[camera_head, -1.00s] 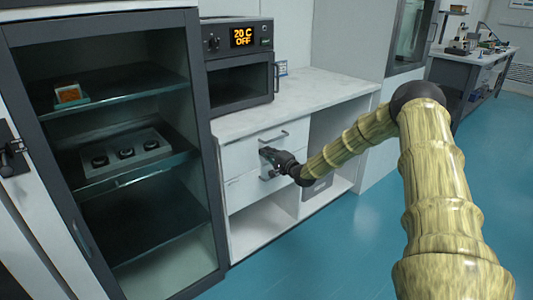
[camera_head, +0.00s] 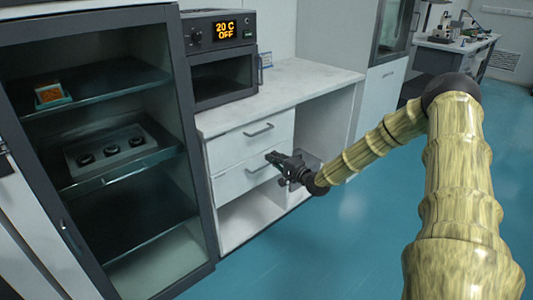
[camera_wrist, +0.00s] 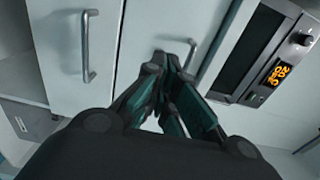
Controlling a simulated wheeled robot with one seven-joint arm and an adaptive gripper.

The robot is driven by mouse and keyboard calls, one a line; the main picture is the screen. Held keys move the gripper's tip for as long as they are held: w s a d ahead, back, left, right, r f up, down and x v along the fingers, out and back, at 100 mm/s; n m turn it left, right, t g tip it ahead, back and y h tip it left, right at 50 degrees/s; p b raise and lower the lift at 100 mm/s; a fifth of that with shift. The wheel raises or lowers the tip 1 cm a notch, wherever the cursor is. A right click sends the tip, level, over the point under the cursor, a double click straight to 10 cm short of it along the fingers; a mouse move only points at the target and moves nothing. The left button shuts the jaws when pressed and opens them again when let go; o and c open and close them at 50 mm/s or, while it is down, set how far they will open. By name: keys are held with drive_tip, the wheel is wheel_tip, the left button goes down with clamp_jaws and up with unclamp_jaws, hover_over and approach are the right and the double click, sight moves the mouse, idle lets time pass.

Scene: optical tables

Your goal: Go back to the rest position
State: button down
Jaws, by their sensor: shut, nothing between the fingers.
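My gripper (camera_head: 272,158) is shut and empty at the end of my outstretched arm. In the head view it hangs in front of the white drawers, overlapping the lower drawer (camera_head: 240,180) near its handle. The wrist view shows the closed fingers (camera_wrist: 168,62) pointing at the white drawer fronts, with one handle (camera_wrist: 88,45) to their left and another handle (camera_wrist: 190,52) just beyond the tips. I cannot tell whether the fingertips touch the drawer front. Both drawers look closed.
An oven (camera_head: 222,88) reading "20 C OFF" stands on the white counter (camera_head: 300,85). A dark-framed glass cabinet (camera_head: 180,130) with an orange item (camera_head: 50,93) and a tray of round pieces (camera_head: 85,160) is at the left. Blue floor (camera_head: 340,240) is clear at the right.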

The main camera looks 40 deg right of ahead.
drive_tip(key=s+a+f+n+g, duration=0.3)
drive_tip(key=a+f, duration=0.4)
drive_tip(key=a, duration=0.2)
drive_tip(key=s+a+f+n+g, duration=0.2)
drive_tip(key=s+a+f, duration=0.3)
drive_tip(key=a, duration=0.4)
drive_tip(key=s+a+f+n+g, duration=0.55)
drive_tip(key=s+a+f, duration=0.65)
drive_tip(key=s+f, duration=0.3)
drive_tip(key=s+a+f+n+g+h, duration=0.1)
drive_tip(key=s+a+f+n+g, duration=0.2)
drive_tip(key=s, duration=1)
drive_tip(key=s+a+n+g+h, duration=0.1)
drive_tip(key=s+a+n+g, duration=0.2)
drive_tip(key=s, duration=1.1)
wheel_tip(320, 180, up, 14)
drive_tip(key=d+g+p, duration=0.1)
drive_tip(key=p, duration=1.3)
drive_tip(key=shift+s+d, duration=0.15)
drive_tip(key=shift+s, duration=0.05)
